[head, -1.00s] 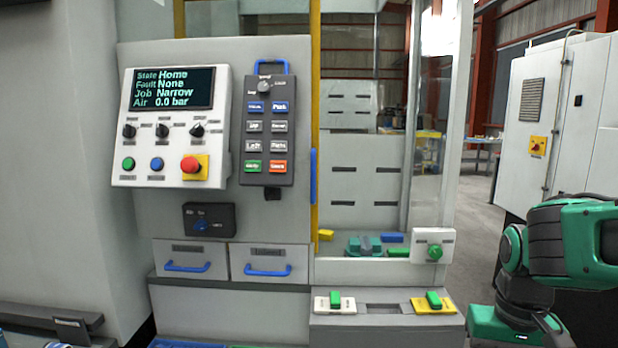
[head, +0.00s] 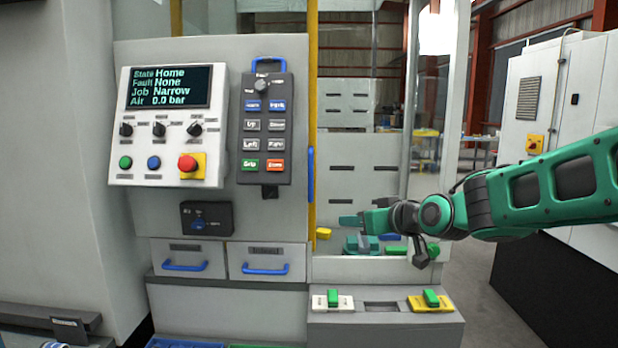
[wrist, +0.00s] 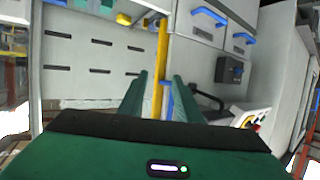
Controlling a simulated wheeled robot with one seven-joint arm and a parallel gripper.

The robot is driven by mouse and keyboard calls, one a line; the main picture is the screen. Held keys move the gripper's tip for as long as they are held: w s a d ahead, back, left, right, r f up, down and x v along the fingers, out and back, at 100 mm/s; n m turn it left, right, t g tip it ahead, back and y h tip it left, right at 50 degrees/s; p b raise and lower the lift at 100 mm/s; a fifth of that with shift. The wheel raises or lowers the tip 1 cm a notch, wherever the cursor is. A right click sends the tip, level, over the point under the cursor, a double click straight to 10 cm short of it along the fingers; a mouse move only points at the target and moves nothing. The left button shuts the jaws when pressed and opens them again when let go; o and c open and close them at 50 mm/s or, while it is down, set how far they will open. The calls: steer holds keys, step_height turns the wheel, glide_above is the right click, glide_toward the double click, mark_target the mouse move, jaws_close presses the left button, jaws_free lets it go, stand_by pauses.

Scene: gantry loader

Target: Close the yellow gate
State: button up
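The yellow gate shows as an upright yellow edge (head: 313,80) beside the control panel, with a vertical blue handle (head: 311,175) on it. The loader opening (head: 350,180) lies uncovered to the right of this edge. My green gripper (head: 343,221) points left in front of the opening, a little right of the yellow edge and below the handle. In the wrist view my gripper (wrist: 160,76) has its two fingers apart. The yellow edge (wrist: 162,45) and blue handle (wrist: 167,98) line up between them, ahead of the fingers. No contact is visible.
Left of the gate are the control panel (head: 168,125), a hanging button pendant (head: 266,125) and two drawers with blue handles (head: 185,266). A yellow block (head: 323,233) and teal part (head: 360,243) are inside.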

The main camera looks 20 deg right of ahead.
mark_target(312, 174)
steer(key=w+a+r+n+t+y, duration=0.15)
steer(key=w+a+r+t, duration=0.3)
steer(key=r, duration=0.45)
steer(key=shift+g+y, duration=0.25)
steer(key=shift+g, duration=0.1)
steer(key=x, duration=1)
steer(key=shift+w+f, duration=0.15)
steer(key=shift+f, duration=0.15)
jaws_close()
